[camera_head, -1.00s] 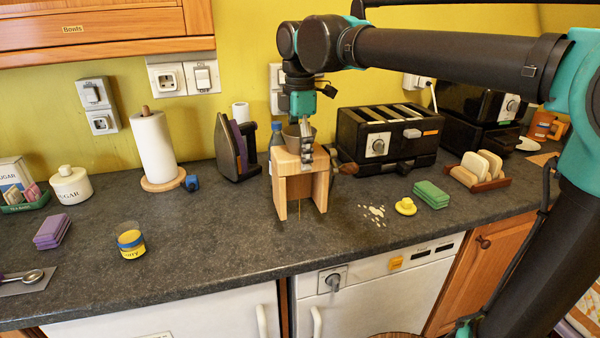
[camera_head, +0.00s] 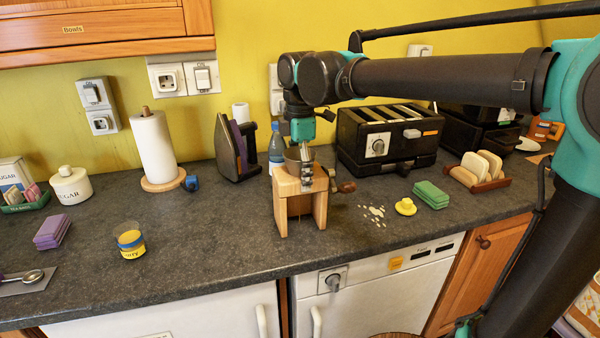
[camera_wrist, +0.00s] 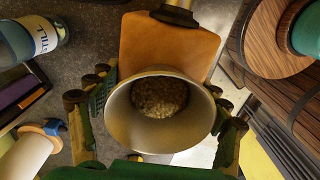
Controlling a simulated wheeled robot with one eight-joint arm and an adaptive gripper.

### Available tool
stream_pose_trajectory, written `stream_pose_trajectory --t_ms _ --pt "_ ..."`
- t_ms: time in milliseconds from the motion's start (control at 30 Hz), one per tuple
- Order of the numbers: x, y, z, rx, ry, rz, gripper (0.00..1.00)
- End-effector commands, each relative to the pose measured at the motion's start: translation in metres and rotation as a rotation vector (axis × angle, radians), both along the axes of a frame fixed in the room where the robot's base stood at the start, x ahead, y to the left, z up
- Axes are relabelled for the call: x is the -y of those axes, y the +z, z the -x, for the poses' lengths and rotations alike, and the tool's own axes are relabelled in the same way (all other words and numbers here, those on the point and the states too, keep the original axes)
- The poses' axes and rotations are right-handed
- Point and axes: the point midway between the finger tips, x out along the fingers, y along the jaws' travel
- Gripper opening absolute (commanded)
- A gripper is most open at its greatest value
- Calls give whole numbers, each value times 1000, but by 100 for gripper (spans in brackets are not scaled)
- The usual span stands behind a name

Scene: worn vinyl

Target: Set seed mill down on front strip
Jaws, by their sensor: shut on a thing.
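The seed mill (camera_head: 281,210) is a pale wooden stand with a metal hopper on top and a crank with a dark knob at its right. It is upright over the front part of the dark counter. My gripper (camera_head: 306,170) comes down from above and is shut on the metal hopper. In the wrist view the fingers (camera_wrist: 160,112) lie on both sides of the hopper (camera_wrist: 118,122), which holds brown seeds. The front strip (camera_head: 245,262) of the counter is bare below and left of the mill. I cannot tell whether the mill's feet touch the counter.
Pale crumbs (camera_head: 374,214), a yellow lidded piece (camera_head: 405,207) and green sponges (camera_head: 431,195) lie to the right. A toaster (camera_head: 372,150) and a blue bottle (camera_head: 276,143) stand behind. A curry jar (camera_head: 131,241) stands at left, with clear counter between it and the mill.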

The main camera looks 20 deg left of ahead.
Motion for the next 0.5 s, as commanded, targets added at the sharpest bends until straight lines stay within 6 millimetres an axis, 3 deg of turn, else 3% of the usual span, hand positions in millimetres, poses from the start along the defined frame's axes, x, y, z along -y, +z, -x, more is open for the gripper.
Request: stream_pose_trajectory --t_ms 33,200,500 --pt "0 -1 0 0 0 0 78" --pt "0 -1 0 0 0 0 98" --pt "0 0 0 0 0 0 98"
